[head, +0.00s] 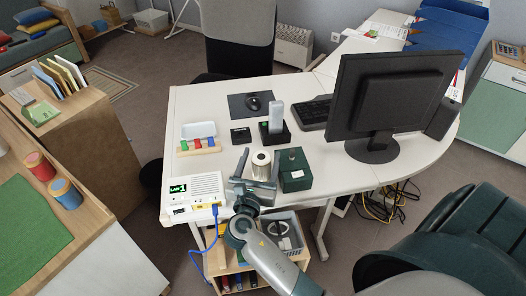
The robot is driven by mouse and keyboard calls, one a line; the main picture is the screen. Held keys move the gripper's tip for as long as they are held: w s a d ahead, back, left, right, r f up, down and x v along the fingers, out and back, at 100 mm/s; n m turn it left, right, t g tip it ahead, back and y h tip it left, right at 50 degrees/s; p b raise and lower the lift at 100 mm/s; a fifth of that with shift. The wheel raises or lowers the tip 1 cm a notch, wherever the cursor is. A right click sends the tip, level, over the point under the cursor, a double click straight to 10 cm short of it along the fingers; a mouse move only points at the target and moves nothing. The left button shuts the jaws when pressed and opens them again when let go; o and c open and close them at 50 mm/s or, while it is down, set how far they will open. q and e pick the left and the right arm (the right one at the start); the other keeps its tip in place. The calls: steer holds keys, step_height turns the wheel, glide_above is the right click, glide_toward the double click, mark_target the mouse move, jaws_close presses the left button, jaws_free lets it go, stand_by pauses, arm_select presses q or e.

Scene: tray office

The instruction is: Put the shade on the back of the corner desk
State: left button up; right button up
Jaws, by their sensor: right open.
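The corner desk (330,165) is white and fills the middle of the head view. A pale grey cylinder with a dark round opening on top, likely the shade (262,166), stands upright near the desk's front edge. My right gripper (259,174) is open at the cylinder, with one dark finger on its left and the other at its right. I cannot tell whether the fingers touch it. The gripper hides the cylinder's lower part. My left gripper is not in view.
A dark green box (294,170) stands close right of the cylinder. A white device with a green display (196,189) is at the left. A black monitor (390,95) stands at the right. Bare desk lies around the mouse pad (240,110) at the back.

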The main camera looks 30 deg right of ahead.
steer(key=v, duration=0.7)
steer(key=shift+s+a+r+b, duration=0.1)
steer(key=shift+s+a+b, duration=0.1)
steer(key=shift+b, duration=0.2)
